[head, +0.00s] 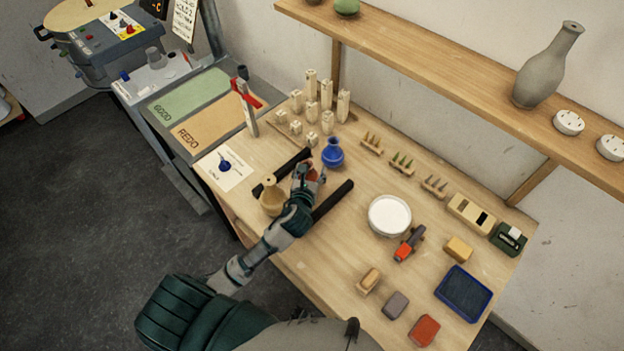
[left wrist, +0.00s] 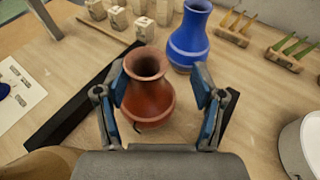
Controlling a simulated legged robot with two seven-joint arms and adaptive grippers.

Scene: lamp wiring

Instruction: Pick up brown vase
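The brown vase (left wrist: 148,98) stands upright on the table between the two fingers of my left gripper (left wrist: 163,98) in the left wrist view. The fingers are open. The left finger is very close to the vase, and I cannot tell if it touches. A gap shows between the vase and the right finger. In the head view my left gripper (head: 308,174) hides most of the brown vase. My right gripper is not in view.
A blue vase (head: 333,153) stands just behind the brown one. A tan vase (head: 270,200) stands left of my wrist. Dark bars (head: 333,198) lie on either side. Pale wooden blocks (head: 312,92) stand farther back, and a white round dish (head: 389,215) sits to the right.

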